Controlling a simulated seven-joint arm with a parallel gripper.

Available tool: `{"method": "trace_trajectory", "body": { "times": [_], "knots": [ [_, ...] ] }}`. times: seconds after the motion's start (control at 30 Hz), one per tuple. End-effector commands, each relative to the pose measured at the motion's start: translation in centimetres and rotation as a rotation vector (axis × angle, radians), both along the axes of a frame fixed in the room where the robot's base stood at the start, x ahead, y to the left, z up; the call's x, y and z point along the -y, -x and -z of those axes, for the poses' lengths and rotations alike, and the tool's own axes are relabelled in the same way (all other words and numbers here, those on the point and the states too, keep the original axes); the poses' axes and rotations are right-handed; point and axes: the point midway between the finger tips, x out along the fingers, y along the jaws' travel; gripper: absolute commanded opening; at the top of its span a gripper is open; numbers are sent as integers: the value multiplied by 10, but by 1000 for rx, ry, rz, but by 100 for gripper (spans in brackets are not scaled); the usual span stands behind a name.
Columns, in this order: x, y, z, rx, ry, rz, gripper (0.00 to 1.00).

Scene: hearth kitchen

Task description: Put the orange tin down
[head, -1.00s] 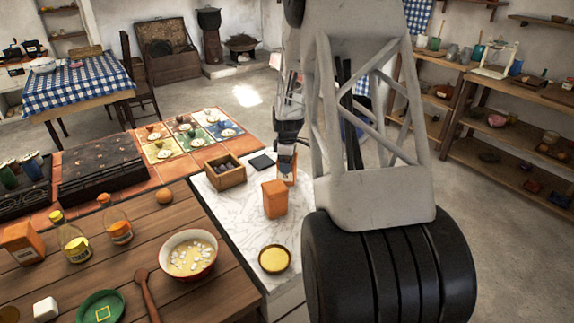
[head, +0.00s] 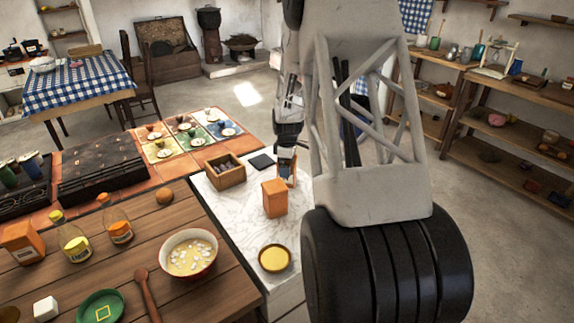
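An orange tin (head: 274,198) stands upright on the white marble worktop (head: 226,211). My gripper (head: 287,166) points down just behind it and slightly to its right, over the worktop. A small orange and pale patch shows at the gripper's end; I cannot tell whether it is part of the fingers or a thing between them. The fingertips are too small and partly covered to show whether they are open or shut. Another orange tin (head: 21,243) stands on the wooden table at the left.
A yellow-topped round dish (head: 274,259) sits in front of the tin. A wooden box (head: 225,171) and a dark square (head: 262,162) lie behind and to the left. A bowl (head: 189,253) stands on the wooden table. Bare marble lies left of the tin.

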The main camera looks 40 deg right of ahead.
Motion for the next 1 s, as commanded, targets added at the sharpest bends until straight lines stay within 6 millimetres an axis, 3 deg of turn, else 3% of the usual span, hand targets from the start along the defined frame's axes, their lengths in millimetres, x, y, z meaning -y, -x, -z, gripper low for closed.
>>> {"method": "trace_trajectory", "body": {
  "times": [0.37, 1.0],
  "knots": [
    [0, 0, -22, 3, 1, 0, 100],
    [0, 0, -112, 1, 1, 0, 100]
  ]
}}
